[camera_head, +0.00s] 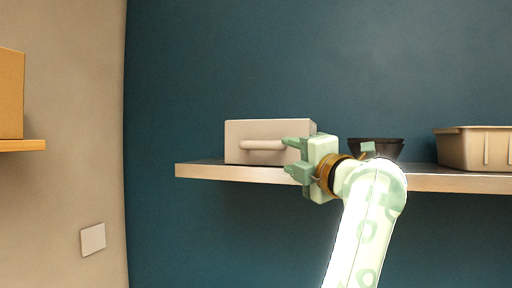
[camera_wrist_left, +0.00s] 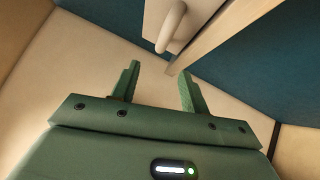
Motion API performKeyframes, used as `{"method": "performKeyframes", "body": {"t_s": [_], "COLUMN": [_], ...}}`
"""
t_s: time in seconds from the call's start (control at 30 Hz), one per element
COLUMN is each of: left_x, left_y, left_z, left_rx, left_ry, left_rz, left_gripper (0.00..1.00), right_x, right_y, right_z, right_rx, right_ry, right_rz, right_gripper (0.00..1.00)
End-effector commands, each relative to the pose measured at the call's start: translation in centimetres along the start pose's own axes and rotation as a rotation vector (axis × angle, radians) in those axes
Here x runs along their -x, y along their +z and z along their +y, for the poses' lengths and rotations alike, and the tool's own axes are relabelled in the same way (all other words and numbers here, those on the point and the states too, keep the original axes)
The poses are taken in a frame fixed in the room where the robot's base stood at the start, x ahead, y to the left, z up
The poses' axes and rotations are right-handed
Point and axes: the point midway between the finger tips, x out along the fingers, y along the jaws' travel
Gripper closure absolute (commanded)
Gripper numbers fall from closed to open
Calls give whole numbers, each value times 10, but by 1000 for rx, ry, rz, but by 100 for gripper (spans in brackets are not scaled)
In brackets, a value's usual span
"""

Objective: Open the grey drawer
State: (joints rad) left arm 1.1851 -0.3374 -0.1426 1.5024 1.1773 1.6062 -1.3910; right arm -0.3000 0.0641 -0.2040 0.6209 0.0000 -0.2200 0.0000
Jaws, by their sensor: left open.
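The grey drawer (camera_head: 245,132) is a light grey box on the wall shelf, with a rounded bar handle (camera_head: 262,145) across its front. In the left wrist view the drawer (camera_wrist_left: 157,17) and its handle (camera_wrist_left: 171,27) show at the top, beyond the fingertips. My left gripper (camera_head: 289,158) is in front of the drawer's right part, near the right end of the handle, and covers part of it. Its two fingers (camera_wrist_left: 159,83) are apart with nothing between them. The drawer looks shut. My right gripper is not in view.
The shelf (camera_head: 218,173) runs along the blue wall. A dark bowl (camera_head: 391,147) and a beige bin (camera_head: 472,147) stand on it to the right of my gripper. An orange-brown box (camera_head: 10,95) sits on a wooden shelf at far left. The space left of the drawer is clear.

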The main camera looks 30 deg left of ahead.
Motion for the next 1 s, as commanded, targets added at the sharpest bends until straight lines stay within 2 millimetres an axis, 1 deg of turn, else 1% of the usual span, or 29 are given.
{"method": "performKeyframes", "body": {"t_s": [0.07, 0.17, 0.27, 0.37, 0.4, 0.6, 0.7, 0.83, 0.9, 1.0], "left_x": [0, -5, -19, -41, -52, -104, -126, -147, -155, -161], "left_y": [0, 0, 0, -1, -1, -1, -1, -1, -1, -1], "left_z": [-7, -7, -6, -6, -6, -7, -8, -10, -10, -12], "left_rx": [-37, -70, -74, -75, -76, -76, -76, -75, -73, -73], "left_ry": [-36, -38, -36, -33, -33, -32, -33, -34, -33, -35], "left_rz": [1, 4, 6, 9, 10, 9, 8, 7, 6, 6], "left_gripper": [55, 55, 55, 55, 55, 55, 55, 55, 55, 55], "right_x": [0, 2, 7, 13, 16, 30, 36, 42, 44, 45], "right_y": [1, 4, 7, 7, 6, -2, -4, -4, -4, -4], "right_z": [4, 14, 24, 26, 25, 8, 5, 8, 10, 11], "right_rx": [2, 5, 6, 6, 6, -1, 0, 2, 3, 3], "right_ry": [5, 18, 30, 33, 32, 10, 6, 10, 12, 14], "right_rz": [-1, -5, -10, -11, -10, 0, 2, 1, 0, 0], "right_gripper": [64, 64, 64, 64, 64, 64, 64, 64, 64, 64]}}
